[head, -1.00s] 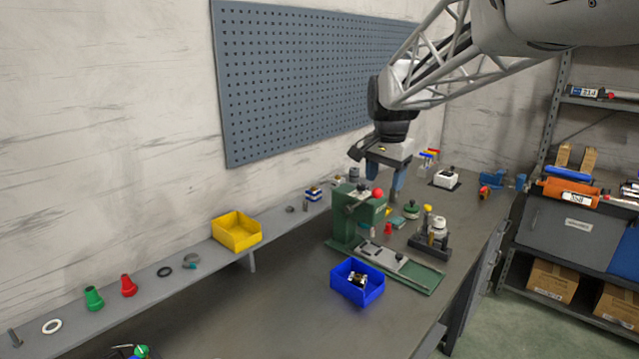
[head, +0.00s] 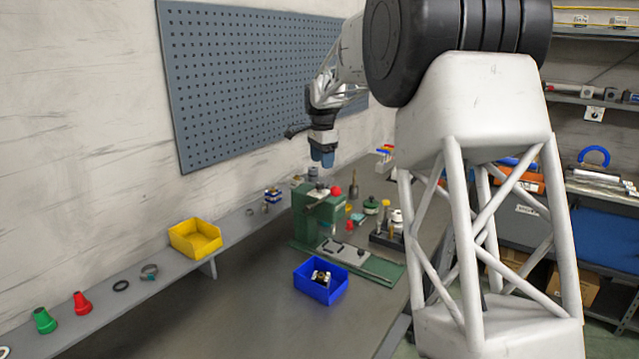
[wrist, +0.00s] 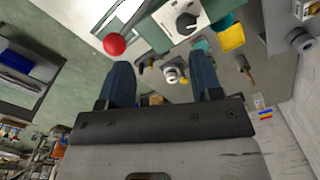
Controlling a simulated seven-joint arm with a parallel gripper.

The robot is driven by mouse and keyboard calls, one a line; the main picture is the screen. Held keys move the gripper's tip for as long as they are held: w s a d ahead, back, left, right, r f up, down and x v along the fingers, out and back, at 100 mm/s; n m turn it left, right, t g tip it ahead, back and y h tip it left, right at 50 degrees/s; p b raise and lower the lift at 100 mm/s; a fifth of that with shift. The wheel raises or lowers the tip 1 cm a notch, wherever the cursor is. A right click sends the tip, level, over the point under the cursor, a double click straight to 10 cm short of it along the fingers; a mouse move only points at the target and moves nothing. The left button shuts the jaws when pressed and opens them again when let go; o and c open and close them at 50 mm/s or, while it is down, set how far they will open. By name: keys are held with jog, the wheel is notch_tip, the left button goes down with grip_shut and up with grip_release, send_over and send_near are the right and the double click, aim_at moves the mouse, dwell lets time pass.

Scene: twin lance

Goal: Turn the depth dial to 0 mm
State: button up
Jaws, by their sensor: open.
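The green press (head: 305,215) stands on the bench in the head view, with a red ball on its lever (head: 336,190). In the wrist view a dark round dial (wrist: 186,22) sits on a white plate on the green body, at the top of the picture; its marks are too small to read. The red ball (wrist: 115,44) shows to its left. My gripper (head: 322,160) is above the press, blue fingers pointing down. In the wrist view my gripper (wrist: 160,62) is open and empty, with the dial beyond its fingertips, not between them.
A blue bin (head: 320,290) with small parts stands in front of the press. A yellow bin (head: 195,238) is on the ledge at left. A dark stand with bottles (head: 388,232) is right of the press. The bench front is clear.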

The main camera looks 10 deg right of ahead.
jog(key=m, duration=0.1)
send_over(320, 184)
jog(key=shift+s+a+f, duration=0.1)
jog(key=shift+f, duration=0.85)
jog(key=shift+f, duration=0.1)
jog(key=shift+f, duration=3.8)
jog(key=c, duration=0.9)
